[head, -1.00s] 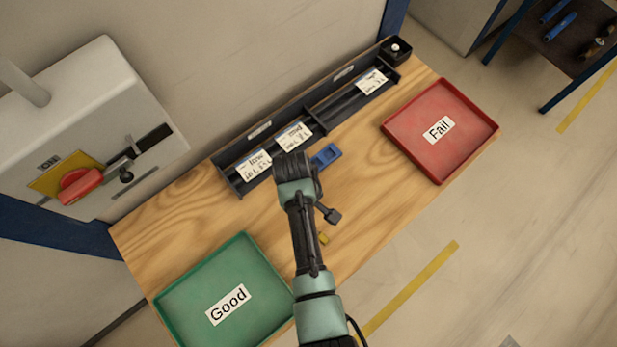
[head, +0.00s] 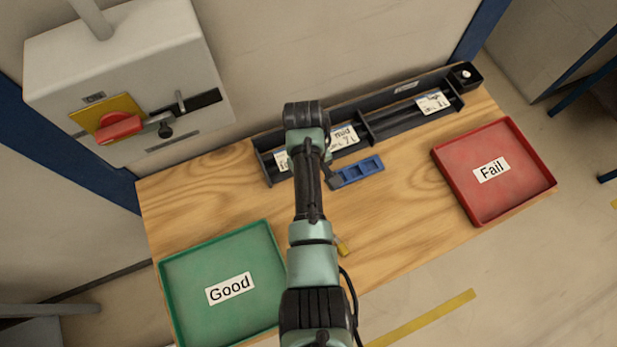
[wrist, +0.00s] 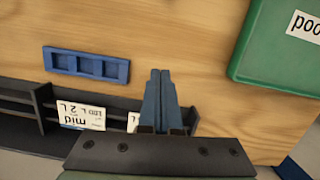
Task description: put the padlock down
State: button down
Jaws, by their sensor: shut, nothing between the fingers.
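A small yellow padlock (head: 342,246) lies on the bare wood of the table near its front edge, partly hidden by my arm in the head view. The wrist view does not show it. My gripper (wrist: 160,72) is shut and empty in the wrist view, with its fingers together above the wood beside the dark rack. In the head view my arm hides most of the gripper. The padlock is apart from the gripper.
A blue holder (head: 356,172) lies before the black rack (head: 378,122) with labelled slots. A green Good tray (head: 268,238) is at left, a red Fail tray (head: 452,182) at right. A grey switch box (head: 60,65) with a red handle (head: 120,128) stands behind. Wood between the trays is mostly clear.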

jog(key=shift+w+a+b, duration=0.25)
jog(key=shift+w+a, duration=0.05)
jog(key=shift+w, duration=0.35)
jog(key=shift+w+a+b, duration=0.25)
jog(key=shift+w+a, duration=0.05)
jog(key=shift+w, duration=0.3)
jog(key=c, duration=1.6)
grip_release()
jog(key=c, duration=0.8)
grip_release()
jog(key=shift+d, duration=0.1)
jog(key=shift+c, duration=0.2)
jog(key=shift+o, duration=0.8)
jog(key=shift+s+d, duration=0.1)
jog(key=shift+s, duration=0.1)
jog(key=s+d+r+t, duration=0.1)
jog(key=s+d+r, duration=0.1)
jog(key=s+d, duration=0.35)
notch_tip(320, 180, up, 4)
send_over(340, 244)
jog(key=shift+d+r+t+y+p, duration=0.1)
jog(key=shift+r+t+y+p, duration=0.1)
jog(key=shift+t+y+p, duration=0.2)
notch_tip(340, 244, down, 13)
